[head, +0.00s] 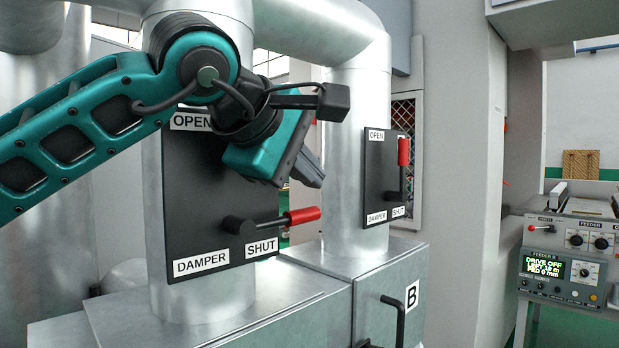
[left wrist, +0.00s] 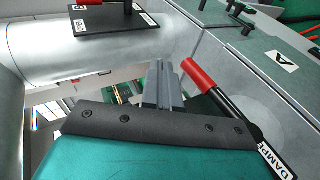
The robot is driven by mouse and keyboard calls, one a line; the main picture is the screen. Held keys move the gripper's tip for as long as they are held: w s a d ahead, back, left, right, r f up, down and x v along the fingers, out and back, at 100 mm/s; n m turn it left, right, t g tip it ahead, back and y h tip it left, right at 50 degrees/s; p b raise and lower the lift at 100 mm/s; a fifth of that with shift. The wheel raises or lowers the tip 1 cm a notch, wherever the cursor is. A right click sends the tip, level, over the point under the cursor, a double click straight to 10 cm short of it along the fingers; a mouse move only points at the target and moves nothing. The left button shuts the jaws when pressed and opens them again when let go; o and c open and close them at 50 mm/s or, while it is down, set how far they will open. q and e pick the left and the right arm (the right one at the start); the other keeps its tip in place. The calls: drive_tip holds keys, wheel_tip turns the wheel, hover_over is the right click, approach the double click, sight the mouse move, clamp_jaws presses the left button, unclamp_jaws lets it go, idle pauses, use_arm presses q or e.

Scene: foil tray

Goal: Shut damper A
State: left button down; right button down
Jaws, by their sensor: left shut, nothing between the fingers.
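Damper A's black plate (head: 200,215) is on the nearer vertical duct, with OPEN at its top and SHUT at its lower right. Its lever (head: 262,222) lies nearly level, pointing right just above the SHUT label. The lever's red grip (head: 303,215) sticks out past the plate edge. My left gripper (head: 312,172) is shut and empty, above the red grip in the head view and apart from it there. In the left wrist view the shut fingers (left wrist: 163,85) are just left of the red grip (left wrist: 198,76); whether they touch is unclear. My right gripper is not in view.
A second damper plate (head: 378,175) is on the farther duct, its red-gripped lever (head: 403,165) upright. Below it stands a metal box (head: 375,290) marked B. An A label (left wrist: 285,60) shows in the left wrist view. A feeder panel (head: 565,265) is at right.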

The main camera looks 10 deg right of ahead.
use_arm(q)
wheel_tip(320, 180, up, 11)
drive_tip(key=s+d+p, duration=0.1)
drive_tip(key=s, duration=0.1)
drive_tip(key=shift+d+r, duration=0.15)
idle(0.5)
